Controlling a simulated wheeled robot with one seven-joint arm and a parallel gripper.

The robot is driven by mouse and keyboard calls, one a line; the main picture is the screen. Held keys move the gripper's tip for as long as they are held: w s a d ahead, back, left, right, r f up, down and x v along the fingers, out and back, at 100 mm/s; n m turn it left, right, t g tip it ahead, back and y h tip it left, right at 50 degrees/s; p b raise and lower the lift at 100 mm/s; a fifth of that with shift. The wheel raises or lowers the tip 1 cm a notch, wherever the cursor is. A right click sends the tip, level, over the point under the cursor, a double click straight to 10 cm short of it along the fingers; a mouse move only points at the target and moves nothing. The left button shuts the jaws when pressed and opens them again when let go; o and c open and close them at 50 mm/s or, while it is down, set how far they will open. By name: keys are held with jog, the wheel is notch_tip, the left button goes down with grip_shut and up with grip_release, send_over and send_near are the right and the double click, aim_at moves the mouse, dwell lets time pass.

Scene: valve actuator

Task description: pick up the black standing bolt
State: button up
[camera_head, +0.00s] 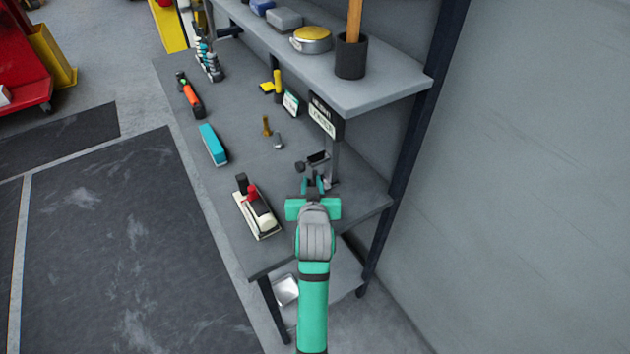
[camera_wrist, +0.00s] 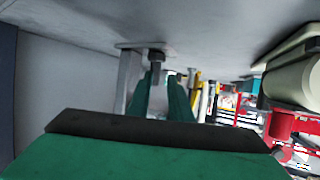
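The black bolt (camera_wrist: 157,66) stands on the grey workbench, which appears at the top of the wrist view. Its wider end is against the bench. My gripper (camera_wrist: 163,80) has its two green fingers apart, and the bolt shows in the gap between them, nearer the left finger. I cannot tell whether a finger touches it or how deep it sits. In the head view my gripper (camera_head: 312,184) is low over the right side of the bench. Small dark parts (camera_head: 300,167) lie just beyond it, and the bolt is hard to make out there.
A grey sign post (camera_head: 334,165) stands just beyond my gripper; it also shows in the wrist view (camera_wrist: 126,75). A cream and red device (camera_head: 257,212) stands to the left. A brass bolt (camera_head: 267,126) and a silver piece (camera_head: 278,141) are farther back. A shelf (camera_head: 390,88) overhangs the rear.

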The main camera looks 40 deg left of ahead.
aim_at(316, 172)
jog(key=shift+w+d+x, duration=0.1)
jog(key=shift+d+x, duration=0.05)
jog(key=shift+x, duration=0.6)
jog(key=shift+w+d+x, duration=0.1)
jog(key=shift+d+x, duration=0.05)
jog(key=shift+x, duration=0.6)
jog(key=shift+w+d+x, duration=0.1)
jog(key=shift+d+x, duration=0.05)
jog(key=shift+x, duration=0.65)
grip_shut()
jog(key=shift+r, duration=0.55)
jog(key=shift+s+d+r, duration=0.1)
jog(key=shift+d+r, duration=0.05)
jog(key=shift+r, duration=0.4)
jog(key=shift+s+d+r, duration=0.1)
jog(key=shift+r, duration=0.5)
jog(key=s+d, duration=0.3)
jog(key=s, duration=0.1)
jog(key=s+d, duration=0.3)
jog(key=s, duration=0.1)
jog(key=s+d, duration=0.3)
jog(key=s, duration=0.2)
jog(key=shift+d, duration=0.4)
jog(key=shift+s+d, duration=0.3)
jog(key=shift+s, duration=0.05)
jog(key=shift+d, duration=0.1)
jog(key=shift+d, duration=0.1)
